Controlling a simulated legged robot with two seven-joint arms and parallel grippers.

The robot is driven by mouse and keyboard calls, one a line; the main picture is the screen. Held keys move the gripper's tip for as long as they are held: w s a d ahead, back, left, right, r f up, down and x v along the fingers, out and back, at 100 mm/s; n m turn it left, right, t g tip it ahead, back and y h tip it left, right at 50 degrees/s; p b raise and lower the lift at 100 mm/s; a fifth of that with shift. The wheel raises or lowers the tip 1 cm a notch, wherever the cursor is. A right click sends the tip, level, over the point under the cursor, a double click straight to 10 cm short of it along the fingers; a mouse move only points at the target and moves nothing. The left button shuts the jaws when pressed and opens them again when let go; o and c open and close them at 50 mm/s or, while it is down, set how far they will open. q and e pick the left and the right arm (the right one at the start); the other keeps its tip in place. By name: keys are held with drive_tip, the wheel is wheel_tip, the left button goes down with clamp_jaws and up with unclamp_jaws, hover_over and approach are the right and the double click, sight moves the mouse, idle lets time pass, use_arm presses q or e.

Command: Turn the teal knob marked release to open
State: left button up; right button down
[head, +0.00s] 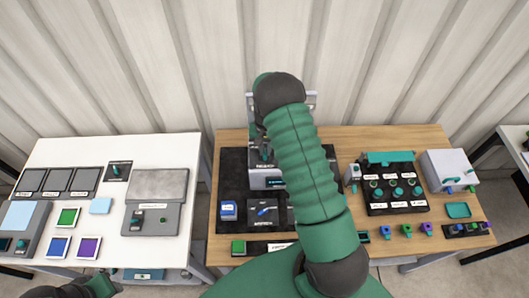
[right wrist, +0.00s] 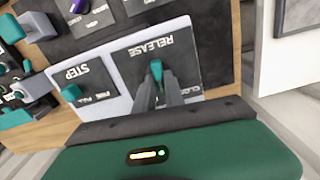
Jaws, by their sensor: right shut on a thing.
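In the right wrist view, the teal knob (right wrist: 156,70) sits on a dark plate marked RELEASE (right wrist: 170,55), with its lettering upside down in this view. My right gripper (right wrist: 156,88) is shut on this knob, its grey fingers around it. A CLOSE marking shows beside the fingers; the rest of the plate's lettering is partly covered. In the head view my right arm reaches over the wooden table and hides most of the knob area. My left gripper (head: 70,292) is at the bottom left edge, dark and cut off, so its jaws are unclear.
A plate marked STEP (right wrist: 85,80) with another teal knob (right wrist: 71,92) is beside the release plate. On the wooden table (head: 420,140), a dark panel of teal knobs (head: 396,207) and a white box (head: 450,165) stand right. A white table (head: 110,147) is left.

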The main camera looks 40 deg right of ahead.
drive_tip(key=m+b, duration=0.1)
drive_tip(key=m, duration=0.2)
drive_tip(key=shift+d, duration=0.15)
drive_tip(key=shift+r+m+b, duration=0.1)
drive_tip(key=shift+m+b, duration=0.35)
drive_tip(key=shift+m, duration=0.95)
drive_tip(key=c, duration=1.7)
unclamp_jaws()
drive_tip(key=shift+o, duration=1.3)
drive_tip(key=shift+s, duration=0.1)
